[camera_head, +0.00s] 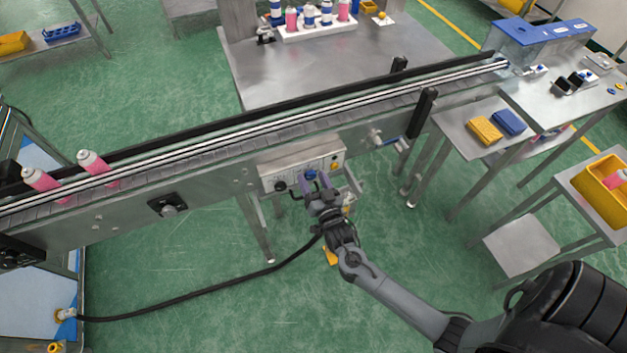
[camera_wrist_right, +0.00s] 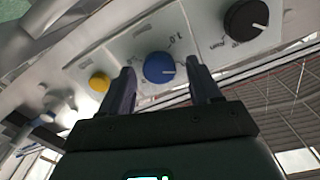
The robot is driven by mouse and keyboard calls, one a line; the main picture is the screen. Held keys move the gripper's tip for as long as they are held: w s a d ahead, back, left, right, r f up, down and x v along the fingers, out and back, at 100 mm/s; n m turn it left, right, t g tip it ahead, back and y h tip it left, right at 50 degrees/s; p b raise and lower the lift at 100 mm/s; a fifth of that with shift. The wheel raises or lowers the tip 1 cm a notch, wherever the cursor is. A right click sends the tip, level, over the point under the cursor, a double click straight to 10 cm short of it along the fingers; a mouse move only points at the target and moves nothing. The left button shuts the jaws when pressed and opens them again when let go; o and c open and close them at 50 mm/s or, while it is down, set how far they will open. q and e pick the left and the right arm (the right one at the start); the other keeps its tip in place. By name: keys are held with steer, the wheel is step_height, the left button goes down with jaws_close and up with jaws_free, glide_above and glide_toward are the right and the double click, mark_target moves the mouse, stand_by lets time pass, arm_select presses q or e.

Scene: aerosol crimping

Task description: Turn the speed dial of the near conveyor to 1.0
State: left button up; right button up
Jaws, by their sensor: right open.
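The near conveyor's control panel (camera_head: 299,169) hangs on the conveyor's front side. A blue dial (camera_wrist_right: 158,67) with a white pointer line sits on it, and it also shows in the head view (camera_head: 310,174). In the right wrist view the pointer points right; small markings beside the dial are too blurred to read surely. My right gripper (camera_head: 315,182) is open in front of the panel. In the wrist view its fingers stand on either side of the blue dial; I cannot tell whether they touch it. My left gripper is not in view.
A black knob (camera_wrist_right: 245,18) and a yellow button (camera_wrist_right: 99,81) flank the dial. Pink cans (camera_head: 94,163) are on the conveyor belt (camera_head: 235,135) at left. A black hose (camera_head: 190,291) runs across the floor. Side tables stand at right; the floor in front is mostly open.

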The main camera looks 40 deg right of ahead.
steer(key=shift+c, duration=0.2)
steer(key=c, duration=1)
